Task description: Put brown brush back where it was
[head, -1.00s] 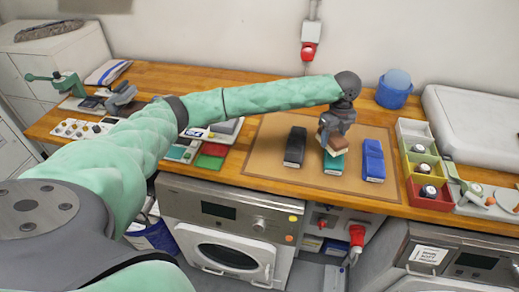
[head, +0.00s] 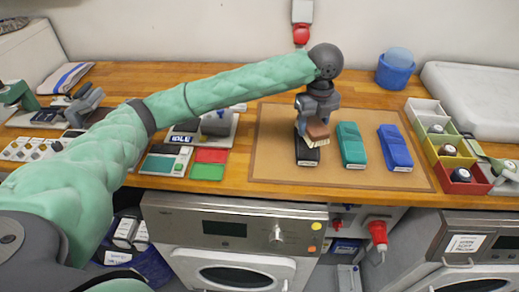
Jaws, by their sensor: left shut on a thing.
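My left gripper (head: 318,107) is shut on the brown brush (head: 317,132), which has a brown back and pale bristles underneath. The brush is over the right side of the black item (head: 306,157) on the tan mat (head: 269,150); I cannot tell whether they touch. The gripper and brush hide the far part of the black item. A teal item (head: 351,145) and a blue item (head: 394,147) lie to the right on the mat, each with a pale label at its near end. My right gripper is not in view.
Small open bins in white, yellow-green and red (head: 467,182) stand right of the mat. A blue tub (head: 395,71) is behind. Left of the mat are red and green pads (head: 208,171) and a device reading IDLE. The mat's left strip and front are clear.

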